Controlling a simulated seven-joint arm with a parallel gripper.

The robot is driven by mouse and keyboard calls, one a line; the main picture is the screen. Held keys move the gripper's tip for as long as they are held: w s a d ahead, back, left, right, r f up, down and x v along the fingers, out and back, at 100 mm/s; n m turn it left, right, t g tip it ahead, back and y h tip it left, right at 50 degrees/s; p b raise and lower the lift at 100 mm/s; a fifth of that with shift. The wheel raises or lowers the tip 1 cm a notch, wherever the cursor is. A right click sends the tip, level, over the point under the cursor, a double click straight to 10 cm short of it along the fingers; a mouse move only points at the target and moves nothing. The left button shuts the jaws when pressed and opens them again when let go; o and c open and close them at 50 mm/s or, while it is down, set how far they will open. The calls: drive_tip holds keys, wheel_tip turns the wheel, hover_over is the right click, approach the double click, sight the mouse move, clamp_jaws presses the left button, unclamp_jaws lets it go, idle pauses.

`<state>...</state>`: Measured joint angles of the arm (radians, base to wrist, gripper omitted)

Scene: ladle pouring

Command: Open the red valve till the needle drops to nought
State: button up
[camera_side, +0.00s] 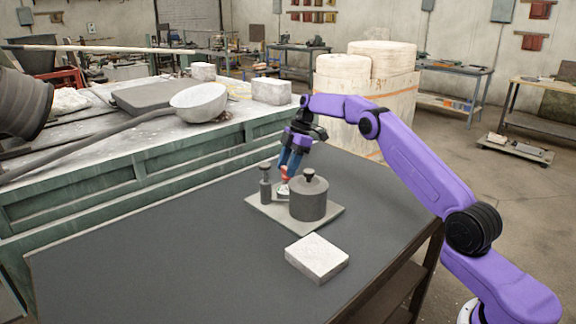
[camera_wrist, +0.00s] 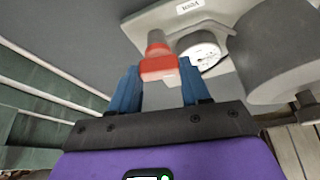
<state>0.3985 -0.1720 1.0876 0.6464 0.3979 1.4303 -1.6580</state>
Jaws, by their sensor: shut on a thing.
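The red valve (camera_wrist: 159,66) sits between the two blue fingers of my gripper (camera_wrist: 158,80) in the wrist view. My gripper is shut on it. In the side view my gripper (camera_side: 289,165) points down at the back of a pale plate (camera_side: 277,219), and a little of the red valve (camera_side: 284,173) shows below it. A round white-faced gauge (camera_wrist: 203,48) is beside the valve in the wrist view; its needle is too small to read. A grey lidded cylinder (camera_side: 308,203) stands on the plate to the right, and a dark post (camera_side: 265,190) to the left.
A white block (camera_side: 317,257) lies on the dark table (camera_side: 180,250) in front of the plate. The table's left part is clear. Behind is a green bench (camera_side: 190,153) with a pale bowl (camera_side: 199,101) and blocks. A large pale drum (camera_side: 385,90) stands beyond.

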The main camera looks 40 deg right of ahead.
drive_tip(key=shift+n, duration=0.7)
drive_tip(key=o, duration=1.1)
drive_tip(key=shift+c, duration=0.2)
drive_tip(key=shift+r, duration=0.1)
drive_tip(key=shift+r, duration=1.35)
drive_tip(key=shift+s+r, duration=0.2)
drive_tip(key=shift+r, duration=0.25)
drive_tip(key=s+a+r, duration=0.2)
drive_tip(key=s+r, duration=0.7)
drive_tip(key=s, duration=0.4)
drive_tip(key=shift+s+r, duration=0.15)
drive_tip(key=shift+s, duration=0.1)
